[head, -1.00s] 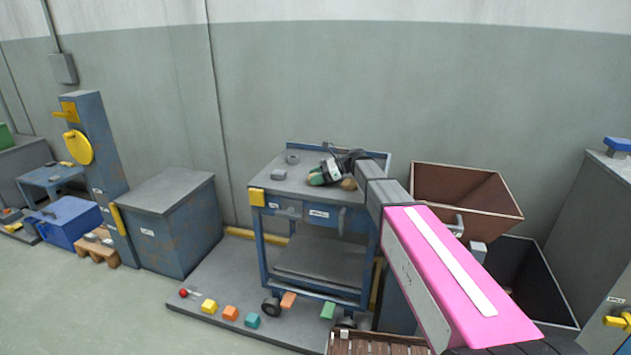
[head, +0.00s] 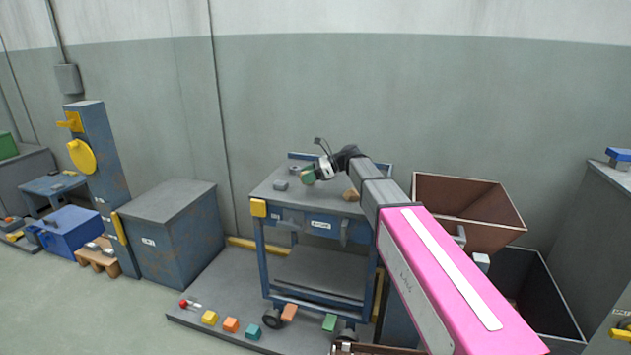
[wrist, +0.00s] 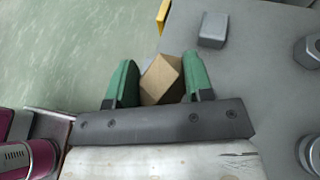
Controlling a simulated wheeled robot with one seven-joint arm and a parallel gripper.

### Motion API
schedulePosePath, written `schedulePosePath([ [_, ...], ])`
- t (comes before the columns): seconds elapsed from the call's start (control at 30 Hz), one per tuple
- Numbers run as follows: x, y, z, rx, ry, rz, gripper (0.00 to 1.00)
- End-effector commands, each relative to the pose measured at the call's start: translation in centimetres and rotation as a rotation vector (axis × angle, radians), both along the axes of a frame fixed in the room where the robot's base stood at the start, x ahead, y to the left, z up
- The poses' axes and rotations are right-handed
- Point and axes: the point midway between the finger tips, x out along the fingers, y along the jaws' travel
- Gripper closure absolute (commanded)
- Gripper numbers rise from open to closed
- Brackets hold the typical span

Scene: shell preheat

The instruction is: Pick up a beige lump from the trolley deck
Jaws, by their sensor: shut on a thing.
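My gripper (head: 309,176) is over the left part of the trolley deck (head: 262,191) in the head view. In the wrist view its green fingers (wrist: 160,84) are shut on a beige, faceted lump (wrist: 161,78). The held lump is hidden behind the fingers in the head view. It appears raised above the deck. Another beige lump (head: 351,194) lies on the deck to the right of the gripper, close to my arm.
A small grey block (head: 280,185) and a grey ring-like part (head: 295,169) lie on the deck near the gripper. A brown open bin (head: 468,205) stands right of the trolley. Several coloured blocks, including a yellow one (head: 209,317), lie in front below.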

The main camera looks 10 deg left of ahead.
Motion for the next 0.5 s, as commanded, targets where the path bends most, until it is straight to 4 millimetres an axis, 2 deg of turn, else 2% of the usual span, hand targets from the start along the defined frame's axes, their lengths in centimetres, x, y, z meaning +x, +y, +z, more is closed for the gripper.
schedulePosePath([
  [0.03,-0.9,0.6,0.6,0.000,-0.001,0.001,0.78],
  [0.2,-2.8,2.4,2.2,0.000,-0.001,0.001,0.78],
  [0.5,-4.7,4.4,3.9,0.000,0.000,-0.001,0.78],
])
